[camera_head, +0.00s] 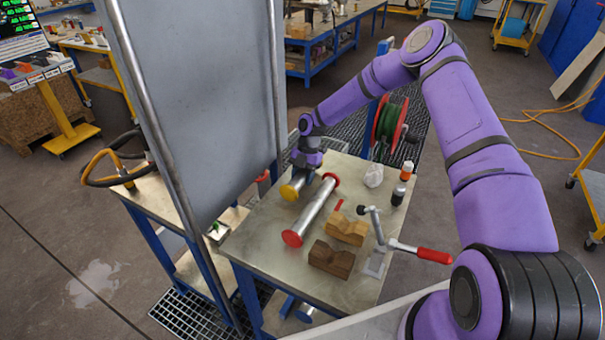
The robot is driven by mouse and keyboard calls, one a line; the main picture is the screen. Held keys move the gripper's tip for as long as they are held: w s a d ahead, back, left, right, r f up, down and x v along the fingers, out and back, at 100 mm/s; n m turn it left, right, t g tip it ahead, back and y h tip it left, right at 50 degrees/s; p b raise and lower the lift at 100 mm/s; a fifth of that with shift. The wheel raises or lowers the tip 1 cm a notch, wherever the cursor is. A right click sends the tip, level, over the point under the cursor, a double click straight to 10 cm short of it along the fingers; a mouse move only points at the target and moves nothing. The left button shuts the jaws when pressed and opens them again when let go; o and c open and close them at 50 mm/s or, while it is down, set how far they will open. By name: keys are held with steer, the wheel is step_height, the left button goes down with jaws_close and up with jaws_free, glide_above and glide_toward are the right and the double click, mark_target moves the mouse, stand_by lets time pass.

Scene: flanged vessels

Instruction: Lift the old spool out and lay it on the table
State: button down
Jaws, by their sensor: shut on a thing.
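My gripper (303,172) points down over the far left part of the steel-topped table (262,240). It is shut on a spool with a yellow end flange (290,192). The jaws and wrist hide most of that spool's body, and I cannot tell whether it touches the table. Just right of it, a silver spool with red end flanges (312,212) lies slantwise on the table, apart from my jaws as far as I can see. I cannot tell which spool is the old one.
Two wooden V-blocks (346,229) (331,259) and a red-handled clamp (420,252) occupy the table's right front. A crumpled white thing (374,176) and small bottles (398,195) stand behind. A grey upright panel (205,100) borders the left. The table's left front is bare.

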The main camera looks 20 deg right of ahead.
steer(key=shift+f, duration=0.45)
stand_by(0.7)
steer(key=shift+c, duration=2.4)
jaws_free()
